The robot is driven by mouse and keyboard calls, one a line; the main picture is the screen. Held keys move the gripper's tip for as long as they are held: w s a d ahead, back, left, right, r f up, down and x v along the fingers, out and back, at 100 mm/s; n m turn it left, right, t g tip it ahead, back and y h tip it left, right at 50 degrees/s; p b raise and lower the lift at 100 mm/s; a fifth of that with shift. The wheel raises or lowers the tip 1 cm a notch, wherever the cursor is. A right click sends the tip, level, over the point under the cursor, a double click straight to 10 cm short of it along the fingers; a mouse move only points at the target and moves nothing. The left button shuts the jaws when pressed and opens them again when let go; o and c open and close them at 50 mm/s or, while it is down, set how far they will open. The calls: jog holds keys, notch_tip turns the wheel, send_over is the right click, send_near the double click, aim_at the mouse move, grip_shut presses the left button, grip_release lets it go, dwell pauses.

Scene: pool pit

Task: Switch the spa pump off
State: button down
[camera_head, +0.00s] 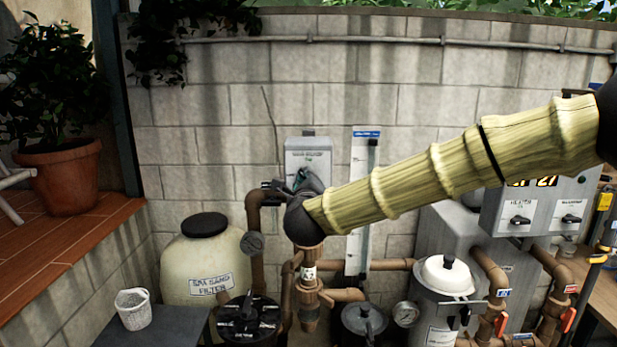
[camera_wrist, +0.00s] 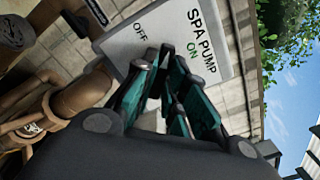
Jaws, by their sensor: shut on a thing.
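The spa pump switch box (camera_wrist: 210,40) is a light grey panel marked SPA PUMP, OFF and ON. It appears tilted in the wrist view. In the head view the grey box (camera_head: 308,150) is on the block wall, its lower part behind my gripper (camera_head: 303,182). In the wrist view my gripper (camera_wrist: 172,66) has its teal-padded fingers at the panel, between the OFF and ON words, closed on the switch handle. The fingers hide most of the handle, so I cannot tell which mark it points to.
A brown pipe (camera_head: 254,212) runs close by on the left of the box. The cream sand filter (camera_head: 200,265) is below left. A control panel (camera_head: 541,208) with two switches is at the right. A white gauge strip (camera_head: 361,150) is right of the box.

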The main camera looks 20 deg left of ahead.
jog(key=n+p, duration=0.2)
jog(key=n, duration=0.7)
jog(key=shift+n, duration=0.3)
jog(key=c, duration=1.4)
grip_release()
jog(key=shift+o, duration=0.2)
jog(key=b+v, duration=0.2)
jog(key=v, duration=0.5)
